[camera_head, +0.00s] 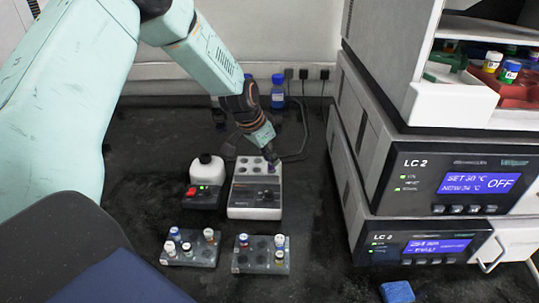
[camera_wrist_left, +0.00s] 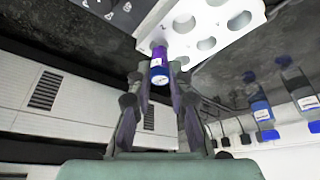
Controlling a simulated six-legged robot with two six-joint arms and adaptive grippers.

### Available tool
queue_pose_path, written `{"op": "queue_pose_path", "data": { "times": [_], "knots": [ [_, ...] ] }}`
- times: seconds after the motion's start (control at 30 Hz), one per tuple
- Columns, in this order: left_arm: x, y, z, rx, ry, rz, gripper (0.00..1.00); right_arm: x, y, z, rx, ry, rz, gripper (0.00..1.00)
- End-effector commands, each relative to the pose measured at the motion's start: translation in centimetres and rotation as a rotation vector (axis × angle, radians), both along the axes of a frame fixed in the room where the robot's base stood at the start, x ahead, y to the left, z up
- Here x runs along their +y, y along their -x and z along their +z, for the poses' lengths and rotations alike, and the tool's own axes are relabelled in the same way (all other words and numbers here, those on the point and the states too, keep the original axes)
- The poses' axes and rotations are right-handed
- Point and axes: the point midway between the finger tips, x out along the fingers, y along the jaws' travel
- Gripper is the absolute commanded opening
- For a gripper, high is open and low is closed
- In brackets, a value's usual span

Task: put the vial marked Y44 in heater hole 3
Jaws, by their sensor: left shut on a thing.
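My left gripper (camera_head: 271,150) is shut on a vial with purple on it (camera_head: 271,168), over the far right part of the white heater block (camera_head: 254,212). In the left wrist view the vial (camera_wrist_left: 159,66) is between the fingertips (camera_wrist_left: 158,82), with a white and blue part toward the camera. Its far end overlaps the edge of the holed block (camera_wrist_left: 212,29); I cannot tell whether it is in a hole. Its marking is not readable. My right gripper is not in view.
Two grey racks with several capped vials stand in front, left (camera_head: 190,257) and right (camera_head: 262,268). A small device with a white-topped bottle (camera_head: 207,168) is left of the heater. LC units (camera_head: 440,180) stand at the right. A blue-capped bottle (camera_head: 278,92) stands behind.

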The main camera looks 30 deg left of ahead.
Motion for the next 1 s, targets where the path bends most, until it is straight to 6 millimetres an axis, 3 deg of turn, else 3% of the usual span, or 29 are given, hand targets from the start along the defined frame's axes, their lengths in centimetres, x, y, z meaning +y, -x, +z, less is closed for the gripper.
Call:
{"op": "queue_pose_path", "data": {
  "times": [1.0],
  "knots": [
    [-0.13,-0.06,-0.81,0.0,0.0,0.0,0.0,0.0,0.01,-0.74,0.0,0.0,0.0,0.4]
  ]
}}
